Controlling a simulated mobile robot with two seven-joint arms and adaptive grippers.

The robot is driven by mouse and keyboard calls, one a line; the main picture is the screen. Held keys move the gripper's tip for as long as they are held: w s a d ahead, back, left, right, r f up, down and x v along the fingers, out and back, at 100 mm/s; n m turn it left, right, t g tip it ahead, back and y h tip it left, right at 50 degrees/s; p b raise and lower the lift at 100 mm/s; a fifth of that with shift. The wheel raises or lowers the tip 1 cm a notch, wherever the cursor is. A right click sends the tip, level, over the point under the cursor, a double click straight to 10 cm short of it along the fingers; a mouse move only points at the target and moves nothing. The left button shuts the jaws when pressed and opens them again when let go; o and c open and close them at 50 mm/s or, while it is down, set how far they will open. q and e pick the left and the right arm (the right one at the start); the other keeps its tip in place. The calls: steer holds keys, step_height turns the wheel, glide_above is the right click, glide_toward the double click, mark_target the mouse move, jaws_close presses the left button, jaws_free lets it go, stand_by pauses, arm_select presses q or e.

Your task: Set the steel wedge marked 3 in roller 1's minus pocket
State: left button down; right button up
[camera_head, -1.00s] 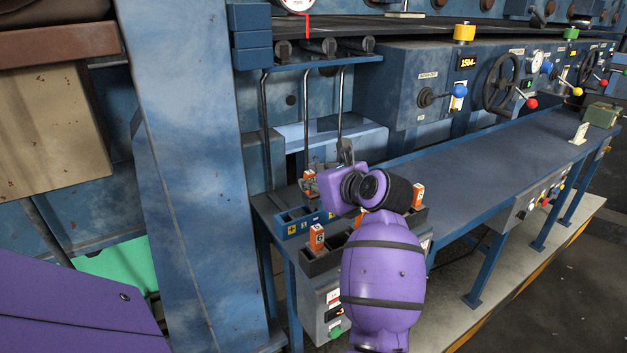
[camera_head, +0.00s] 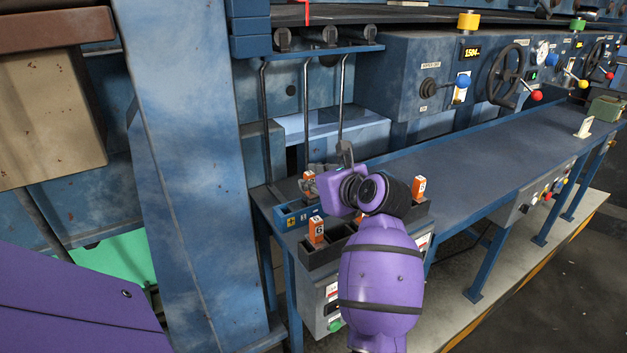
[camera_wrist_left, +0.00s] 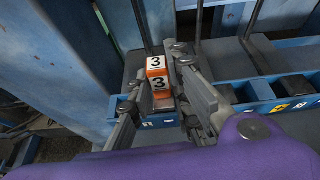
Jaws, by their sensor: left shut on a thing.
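The steel wedge marked 3 (camera_wrist_left: 157,72) has an orange and white top with black 3s and a grey lower part. My left gripper (camera_wrist_left: 160,104) is shut on it, one finger on each side, and the wedge looks about upright. In the head view the wedge (camera_head: 309,182) shows as a small orange patch at my left gripper (camera_head: 311,187), above the back of the blue pocket tray (camera_head: 291,222). The tray has yellow and white marks on its front; it also shows in the wrist view (camera_wrist_left: 262,108). Whether the wedge's lower end is inside a pocket is unclear. My right gripper is out of view.
A black rack (camera_head: 320,258) in front of the tray holds orange-topped wedges, one marked 6 (camera_head: 317,229) and another (camera_head: 418,188) at its right end. Vertical steel rods (camera_head: 306,120) stand behind the tray. The long blue bench (camera_head: 480,150) to the right is mostly clear.

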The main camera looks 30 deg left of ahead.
mark_target(313, 195)
arm_select(q)
steer(key=shift+f, duration=0.4)
steer(key=c, duration=1.7)
jaws_free()
steer(key=shift+o, duration=0.8)
steer(key=shift+f, duration=0.1)
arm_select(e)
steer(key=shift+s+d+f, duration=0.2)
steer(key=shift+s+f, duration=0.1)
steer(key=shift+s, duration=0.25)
arm_select(q)
steer(key=shift+s, duration=0.1)
steer(key=shift+r, duration=0.2)
step_height(313, 195, up, 10)
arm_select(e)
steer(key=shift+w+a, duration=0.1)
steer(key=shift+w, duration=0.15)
arm_select(q)
steer(key=shift+r, duration=0.1)
